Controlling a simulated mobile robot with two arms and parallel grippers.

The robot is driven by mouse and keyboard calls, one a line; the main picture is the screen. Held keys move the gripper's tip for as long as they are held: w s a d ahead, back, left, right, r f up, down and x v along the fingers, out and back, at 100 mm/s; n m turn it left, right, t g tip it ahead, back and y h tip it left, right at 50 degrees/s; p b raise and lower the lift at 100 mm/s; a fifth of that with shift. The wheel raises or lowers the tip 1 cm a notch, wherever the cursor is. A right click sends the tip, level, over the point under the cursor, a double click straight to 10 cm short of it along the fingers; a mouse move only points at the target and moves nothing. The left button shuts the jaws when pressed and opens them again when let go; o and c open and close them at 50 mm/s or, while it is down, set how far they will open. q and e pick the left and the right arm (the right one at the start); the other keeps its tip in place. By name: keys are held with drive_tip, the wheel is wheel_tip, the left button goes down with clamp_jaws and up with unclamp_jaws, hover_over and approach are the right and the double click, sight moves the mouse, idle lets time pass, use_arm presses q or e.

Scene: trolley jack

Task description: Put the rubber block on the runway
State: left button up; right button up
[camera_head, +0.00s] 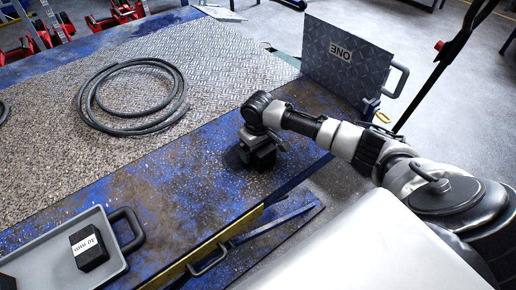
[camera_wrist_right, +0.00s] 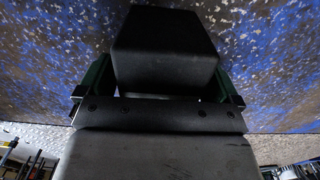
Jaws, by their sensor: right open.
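A black rubber block (camera_wrist_right: 165,50) shows in the right wrist view between the two fingers of my right gripper (camera_wrist_right: 160,92). The jaws are open, with a finger on either side of the block; I cannot tell whether they touch it. Behind the block is the worn blue runway (camera_wrist_right: 265,60). In the head view my right gripper (camera_head: 260,158) points down low over the blue runway (camera_head: 180,180), near its right edge, and mostly hides the block. Another black block (camera_head: 89,248) with a white label lies in a grey tray at the lower left. My left gripper is out of view.
The grey tray (camera_head: 38,243) has a dark handle on its right. A coiled black hose (camera_head: 80,105) lies on the textured middle surface. A grey patterned panel (camera_head: 345,65) with a handle stands upright at the back right. The runway left of my gripper is clear.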

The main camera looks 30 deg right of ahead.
wheel_tip(320, 180, up, 12)
drive_tip(key=shift+r+p, duration=0.1)
drive_tip(key=shift+p, duration=0.4)
idle(0.4)
